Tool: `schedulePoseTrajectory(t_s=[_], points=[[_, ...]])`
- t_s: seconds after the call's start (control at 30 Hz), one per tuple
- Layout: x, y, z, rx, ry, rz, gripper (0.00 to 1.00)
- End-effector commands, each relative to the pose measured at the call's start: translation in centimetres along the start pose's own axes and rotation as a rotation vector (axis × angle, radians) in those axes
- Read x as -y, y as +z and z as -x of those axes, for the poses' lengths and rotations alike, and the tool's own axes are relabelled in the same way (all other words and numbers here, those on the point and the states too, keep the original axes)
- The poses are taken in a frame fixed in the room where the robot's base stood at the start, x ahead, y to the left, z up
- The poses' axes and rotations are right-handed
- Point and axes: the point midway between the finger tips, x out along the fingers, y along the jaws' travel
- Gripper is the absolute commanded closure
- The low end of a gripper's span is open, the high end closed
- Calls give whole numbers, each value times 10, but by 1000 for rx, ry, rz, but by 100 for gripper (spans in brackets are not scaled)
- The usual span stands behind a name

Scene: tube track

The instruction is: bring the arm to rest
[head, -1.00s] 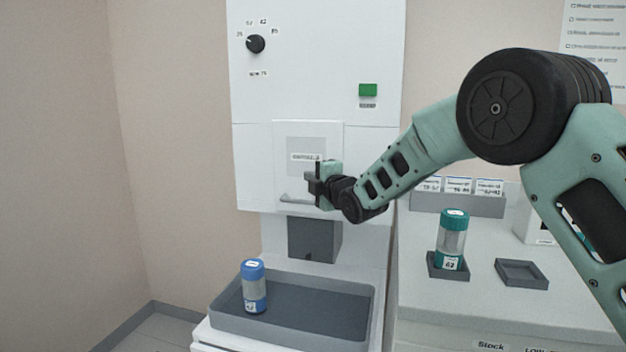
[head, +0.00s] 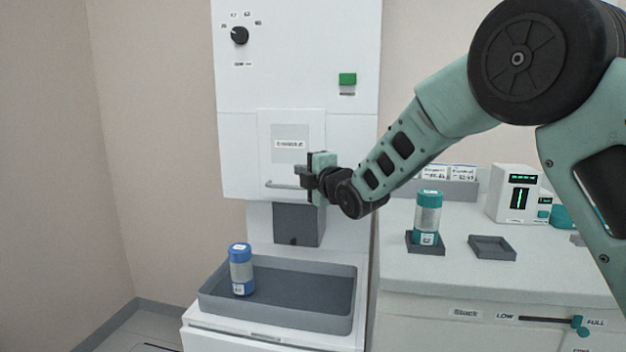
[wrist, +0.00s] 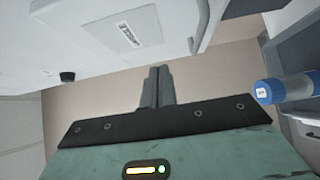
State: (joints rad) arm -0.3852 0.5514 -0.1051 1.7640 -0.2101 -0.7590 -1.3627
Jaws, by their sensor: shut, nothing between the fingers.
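My gripper (head: 305,178) is in front of the small labelled door (head: 290,146) of the white machine in the head view. Its fingers are shut and empty; in the wrist view the two fingers (wrist: 157,88) lie side by side with nothing between them. In the head view the gripper overlaps the right end of the door's handle bar (head: 284,185); whether it touches cannot be told. The arm reaches in from the right, bent at a large black joint.
A blue-capped tube (head: 241,268) stands in the grey tray (head: 275,327) below the machine. On the right counter, a teal-capped tube (head: 428,217) stands in a small holder beside an empty holder (head: 492,248). A display box (head: 517,193) and a slider (head: 578,324) are farther right.

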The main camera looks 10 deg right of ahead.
Motion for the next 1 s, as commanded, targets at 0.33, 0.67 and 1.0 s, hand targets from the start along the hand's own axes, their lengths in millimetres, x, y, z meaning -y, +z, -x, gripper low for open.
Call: schedulePoseTrajectory(t_s=[0.33, 0.67, 1.0], points=[[0, 0, 43, 0, 0, 0, 100], [22, -66, 127, 86, -445, -518, 100], [61, -151, 351, 581, -1119, -1025, 100]])
